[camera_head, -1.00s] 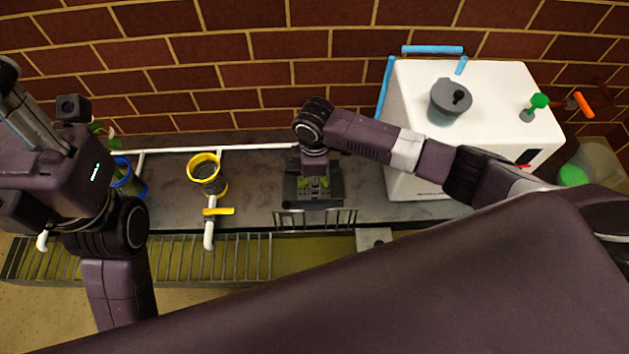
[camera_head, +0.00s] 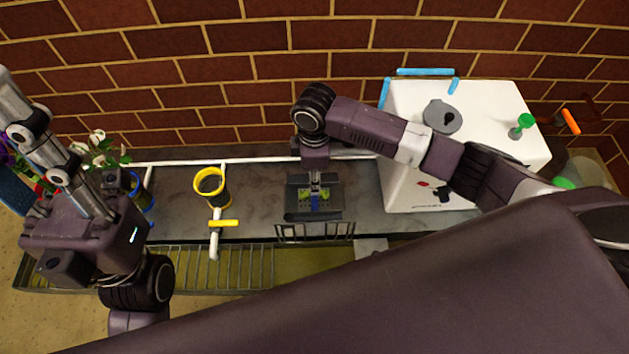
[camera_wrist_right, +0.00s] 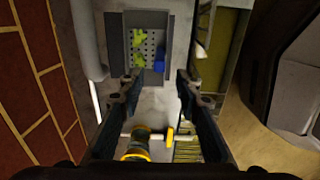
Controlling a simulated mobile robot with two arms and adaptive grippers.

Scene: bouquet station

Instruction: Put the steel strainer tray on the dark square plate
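A grey perforated tray (camera_wrist_right: 150,45), which looks like the steel strainer tray, lies within a dark rectangular surround on the counter. Yellow-green pieces (camera_wrist_right: 138,48) and a blue piece (camera_wrist_right: 159,58) are on it. In the head view the dark surround (camera_head: 330,208) sits below my right gripper (camera_head: 315,180). I cannot tell whether this surround is the dark square plate. In the wrist view my right gripper (camera_wrist_right: 157,82) has its fingers apart with nothing clearly held between them.
A yellow-rimmed dark cup (camera_head: 211,187) stands on the counter (camera_head: 262,190) left of the tray, behind a white pipe with a yellow handle (camera_head: 223,223). A white box (camera_head: 490,110) stands right. A wire rack (camera_head: 240,268) runs along the front. Flowers (camera_head: 102,150) are at the left.

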